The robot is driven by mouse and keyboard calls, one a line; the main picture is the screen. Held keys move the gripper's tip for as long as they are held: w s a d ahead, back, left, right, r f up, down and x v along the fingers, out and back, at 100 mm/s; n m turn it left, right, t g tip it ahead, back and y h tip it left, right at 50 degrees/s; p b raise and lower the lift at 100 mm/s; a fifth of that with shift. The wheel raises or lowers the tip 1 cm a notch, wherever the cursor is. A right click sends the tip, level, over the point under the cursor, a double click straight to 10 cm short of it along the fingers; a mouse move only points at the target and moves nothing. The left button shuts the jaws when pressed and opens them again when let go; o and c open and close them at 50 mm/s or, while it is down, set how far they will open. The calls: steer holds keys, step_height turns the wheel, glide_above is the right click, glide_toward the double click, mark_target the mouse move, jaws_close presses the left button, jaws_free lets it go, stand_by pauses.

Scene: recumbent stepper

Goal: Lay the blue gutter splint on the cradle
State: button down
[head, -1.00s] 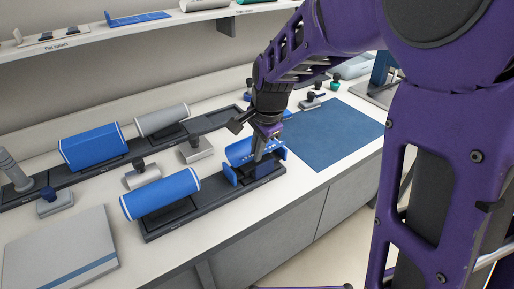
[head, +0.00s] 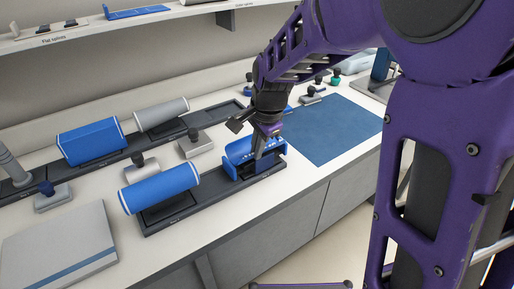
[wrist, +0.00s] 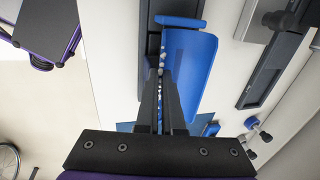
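The blue gutter splint (head: 240,149) is a curved blue trough with pale dots along its edge. It lies over the cradle (head: 236,170), whose blue end piece shows at the near left, on the right part of the front dark rail. In the wrist view the splint (wrist: 198,65) extends to the right of my fingers, with the cradle's blue end (wrist: 180,21) just beyond it. My gripper (head: 261,147) points down at the splint's front edge, and its fingers (wrist: 162,80) close on that dotted edge. Contact between splint and cradle is partly hidden.
A blue roll (head: 160,187) stands to the left on the same rail (head: 190,213). Behind are another blue roll (head: 90,142), a grey roll (head: 161,114) and grey knobbed blocks (head: 194,146).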

steer(key=c, duration=0.7)
jaws_free()
steer(key=shift+p+v, duration=2.65)
steer(key=shift+v, duration=0.85)
